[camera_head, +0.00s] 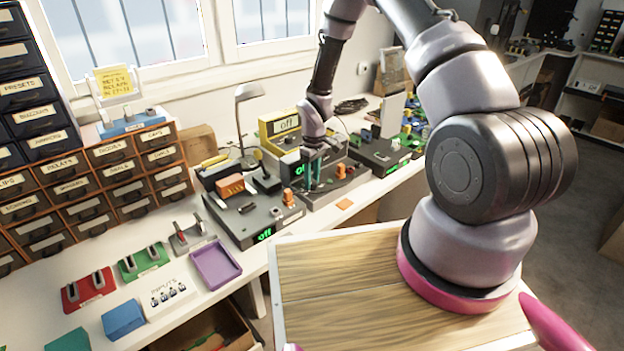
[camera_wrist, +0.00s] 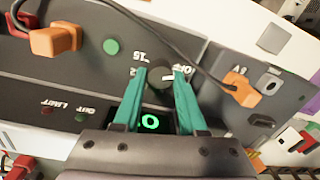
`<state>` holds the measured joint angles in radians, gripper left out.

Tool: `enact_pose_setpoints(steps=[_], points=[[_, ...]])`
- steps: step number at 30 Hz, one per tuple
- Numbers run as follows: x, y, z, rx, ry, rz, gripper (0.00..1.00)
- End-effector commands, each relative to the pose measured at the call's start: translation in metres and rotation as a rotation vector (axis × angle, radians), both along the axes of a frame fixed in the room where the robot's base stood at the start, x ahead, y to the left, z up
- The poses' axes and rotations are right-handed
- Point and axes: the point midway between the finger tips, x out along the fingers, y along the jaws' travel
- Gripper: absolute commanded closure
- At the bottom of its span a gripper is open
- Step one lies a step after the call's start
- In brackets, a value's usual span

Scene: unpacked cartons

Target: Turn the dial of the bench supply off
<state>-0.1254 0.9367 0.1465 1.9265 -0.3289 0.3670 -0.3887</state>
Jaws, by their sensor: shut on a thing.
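The bench supply is a dark grey box on the bench (camera_head: 322,199), with a green lit display (camera_head: 299,170). Its front panel fills much of the wrist view (camera_wrist: 85,92). The dark dial (camera_wrist: 159,76) sits between the teal fingertips of my gripper (camera_wrist: 160,80), which are shut on its sides. Upside-down markings, including OFF and 15, stand around the dial. Between the fingers the display shows a green round character; the rest of it is hidden. In the head view my gripper (camera_head: 316,176) reaches down to the box, and the dial is hidden there.
Similar grey units stand to the left (camera_head: 252,218) and right (camera_head: 380,156). Orange plugs (camera_wrist: 55,40) and a dark cable lie close to my fingers. A purple tray (camera_head: 217,265) and drawer cabinets (camera_head: 85,190) are left.

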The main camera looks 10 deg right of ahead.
Motion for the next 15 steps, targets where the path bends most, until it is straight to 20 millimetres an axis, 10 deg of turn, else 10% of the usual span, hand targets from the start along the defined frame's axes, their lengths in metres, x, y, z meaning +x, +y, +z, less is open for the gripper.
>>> enact_pose_setpoints(steps=[5, 6, 8, 15], points=[[0.0004, -0.0001, 0.0002, 0.0, -0.001, 0.001, 1.0], [0.0004, -0.0001, 0.0002, -0.001, -0.001, 0.001, 0.48], [0.0002, -0.0001, 0.0002, -0.001, -0.001, 0.001, 0.29], [0.0001, -0.0001, 0.0001, 0.0, 0.0, 0.0, 0.29]])
